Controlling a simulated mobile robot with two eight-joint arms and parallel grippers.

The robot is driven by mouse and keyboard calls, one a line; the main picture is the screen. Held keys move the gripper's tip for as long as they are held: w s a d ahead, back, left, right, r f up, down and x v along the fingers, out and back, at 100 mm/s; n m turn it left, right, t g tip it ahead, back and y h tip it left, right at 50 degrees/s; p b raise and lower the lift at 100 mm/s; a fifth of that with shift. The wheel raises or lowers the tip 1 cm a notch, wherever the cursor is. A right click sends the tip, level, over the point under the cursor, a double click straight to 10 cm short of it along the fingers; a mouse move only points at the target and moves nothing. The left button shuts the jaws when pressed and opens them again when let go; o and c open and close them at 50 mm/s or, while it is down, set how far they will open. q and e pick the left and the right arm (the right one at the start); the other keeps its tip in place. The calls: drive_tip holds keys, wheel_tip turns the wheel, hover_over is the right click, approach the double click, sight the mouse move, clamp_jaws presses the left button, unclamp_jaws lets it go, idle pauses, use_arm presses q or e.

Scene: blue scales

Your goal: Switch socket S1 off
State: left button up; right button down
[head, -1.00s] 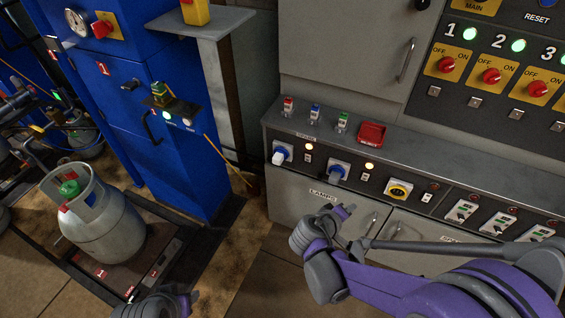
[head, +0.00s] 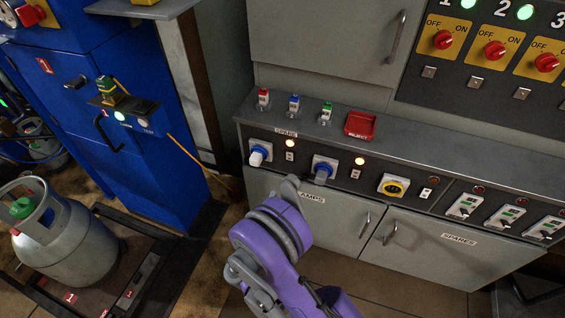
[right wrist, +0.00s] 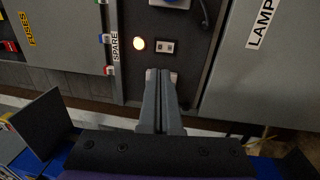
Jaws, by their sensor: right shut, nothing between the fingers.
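The leftmost socket (head: 260,152) is blue and white, with a white plug in it. To its right are a lit amber lamp (head: 290,142) and a small rocker switch (head: 290,155). No S1 mark is readable. The right wrist view shows the lamp (right wrist: 139,44) and the switch (right wrist: 163,46) just ahead of my fingertips. My right gripper (head: 291,184) is shut and empty, pointing at the panel below that switch in the head view; contact cannot be told. In the right wrist view its closed fingers (right wrist: 161,74) hide the leftmost socket. My left gripper is out of view.
A second blue socket (head: 323,169) with a dark plug stands to the right, its lamp (head: 359,161) lit. A yellow socket (head: 393,187) follows. A gas cylinder (head: 66,240) stands at left.

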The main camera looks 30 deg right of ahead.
sight(290, 155)
drive_tip(key=x, duration=1.3)
drive_tip(key=shift+w+d, duration=0.1)
drive_tip(key=shift+d, duration=0.2)
drive_tip(key=shift+w+d, duration=0.2)
drive_tip(key=shift+w+d+r, duration=0.1)
drive_tip(key=shift+d, duration=0.05)
drive_tip(key=shift+r, duration=0.1)
